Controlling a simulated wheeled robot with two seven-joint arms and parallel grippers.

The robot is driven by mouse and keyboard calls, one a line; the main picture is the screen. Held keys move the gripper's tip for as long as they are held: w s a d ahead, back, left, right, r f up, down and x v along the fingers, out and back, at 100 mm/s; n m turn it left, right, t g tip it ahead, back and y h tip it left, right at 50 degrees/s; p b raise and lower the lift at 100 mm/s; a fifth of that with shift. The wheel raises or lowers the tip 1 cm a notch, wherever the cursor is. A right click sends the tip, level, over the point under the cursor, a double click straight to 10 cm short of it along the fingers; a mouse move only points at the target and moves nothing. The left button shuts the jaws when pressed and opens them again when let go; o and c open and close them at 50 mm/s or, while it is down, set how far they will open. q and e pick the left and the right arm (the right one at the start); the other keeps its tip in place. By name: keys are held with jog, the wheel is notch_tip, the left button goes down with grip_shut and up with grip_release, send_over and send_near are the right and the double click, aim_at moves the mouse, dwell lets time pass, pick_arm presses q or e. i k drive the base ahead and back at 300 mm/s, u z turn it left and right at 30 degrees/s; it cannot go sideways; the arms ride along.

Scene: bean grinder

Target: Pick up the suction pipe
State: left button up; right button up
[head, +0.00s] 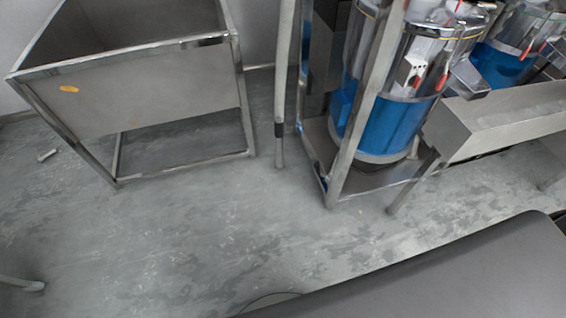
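A long pale grey pipe (281,95) stands nearly upright between the steel bin and the machine frame. It looks like the suction pipe. It has a dark band partway down, its lower end is at or just above the floor, and its top runs out of the picture. Neither of my grippers shows in the head view, and nothing is seen touching the pipe.
A steel bin (160,90) on an open frame stands left of the pipe. Right of it, a steel frame (355,115) holds a blue-and-clear cylinder (385,125), beside a metal trough (505,125). A grey rod end (22,284) shows lower left. The middle floor is clear.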

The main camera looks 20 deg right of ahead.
aim_at(278, 121)
jog(key=k, duration=0.95)
jog(key=z, duration=0.65)
jog(key=i, duration=0.55)
jog(key=z, duration=1)
jog(key=i, duration=0.85)
jog(key=u, duration=0.55)
jog(key=i, duration=0.7)
jog(key=u, duration=0.6)
